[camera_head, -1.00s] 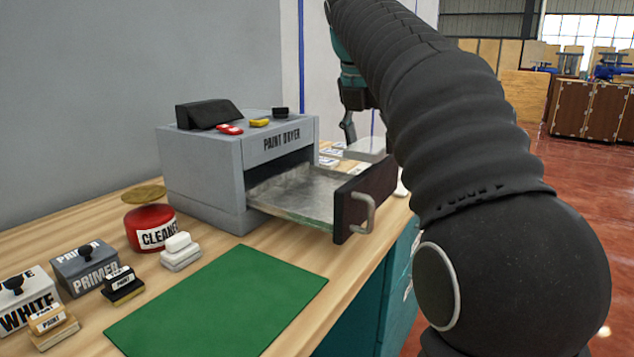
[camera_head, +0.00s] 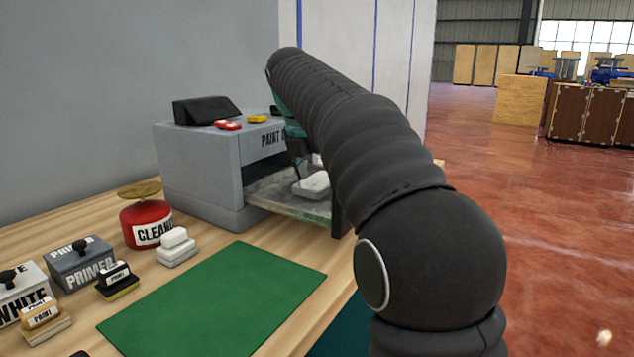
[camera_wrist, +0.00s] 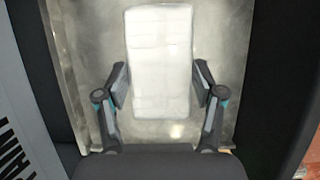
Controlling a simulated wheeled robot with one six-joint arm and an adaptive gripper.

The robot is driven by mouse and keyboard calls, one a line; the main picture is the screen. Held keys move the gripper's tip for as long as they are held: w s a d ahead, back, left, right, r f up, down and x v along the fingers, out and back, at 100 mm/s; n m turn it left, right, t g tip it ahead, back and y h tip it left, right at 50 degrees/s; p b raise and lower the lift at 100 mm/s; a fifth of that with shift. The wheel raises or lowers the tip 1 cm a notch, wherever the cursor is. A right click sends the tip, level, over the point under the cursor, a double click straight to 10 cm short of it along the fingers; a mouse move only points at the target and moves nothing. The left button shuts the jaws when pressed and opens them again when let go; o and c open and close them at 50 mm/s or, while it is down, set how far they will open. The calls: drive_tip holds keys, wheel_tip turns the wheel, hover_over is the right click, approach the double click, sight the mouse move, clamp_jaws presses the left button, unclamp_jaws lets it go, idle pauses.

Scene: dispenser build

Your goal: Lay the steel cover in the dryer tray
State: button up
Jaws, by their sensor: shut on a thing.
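The steel cover (camera_wrist: 160,62) is a pale rectangular plate, held between the two fingers of my gripper (camera_wrist: 160,85) in the wrist view. In the head view the cover (camera_head: 312,184) shows over the dryer tray, beside my arm. The open dryer tray (camera_head: 275,196) is a grey metal drawer floor pulled out of the paint dryer (camera_head: 200,170); in the wrist view the tray (camera_wrist: 85,50) lies behind and around the cover. I cannot tell whether the cover touches the tray floor. My arm hides most of the gripper and drawer front in the head view.
A green mat (camera_head: 215,300) lies in front of the dryer. A red cleaner tin (camera_head: 147,222), white blocks (camera_head: 176,247), a primer box (camera_head: 83,264) and a white-paint box (camera_head: 20,290) stand at the left. Red and yellow buttons sit on the dryer top.

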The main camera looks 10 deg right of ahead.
drive_tip(key=shift+f, duration=0.3)
drive_tip(key=o, duration=1.2)
drive_tip(key=p+v, duration=0.2)
drive_tip(key=v, duration=0.7)
drive_tip(key=shift+a+r+p, duration=0.1)
drive_tip(key=shift+r+p, duration=0.25)
drive_tip(key=shift+r, duration=0.05)
drive_tip(key=shift+v, duration=1.2)
drive_tip(key=shift+s, duration=0.1)
